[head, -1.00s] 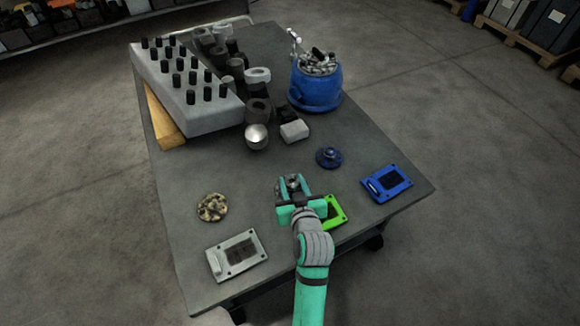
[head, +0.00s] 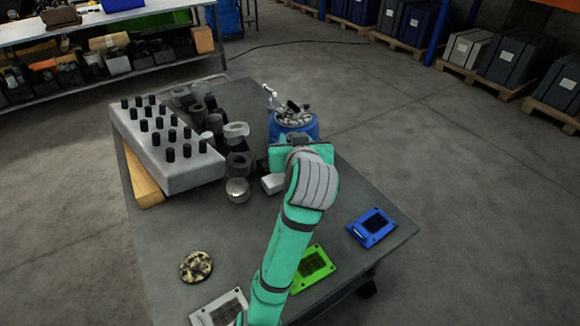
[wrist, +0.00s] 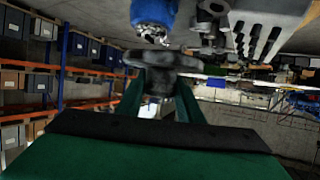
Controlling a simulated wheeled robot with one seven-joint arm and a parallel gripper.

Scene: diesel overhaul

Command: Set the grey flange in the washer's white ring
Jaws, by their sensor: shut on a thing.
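My gripper (wrist: 158,92) is shut on the grey flange (wrist: 165,60), whose wide disc sits just beyond the fingertips in the wrist view. The flange's narrower boss is between the two green fingers. In the head view my gripper (head: 300,152) is raised over the table in front of the blue bucket, and my arm hides the fingers and the flange.
The table (head: 225,222) holds a studded grey block (head: 165,143), a blue bucket (head: 293,126), a speckled disc (head: 196,267), and white (head: 220,308), green (head: 314,267) and blue (head: 371,227) plates. Dark cylinders stand beside the block. Shelves (wrist: 65,90) show in the wrist view.

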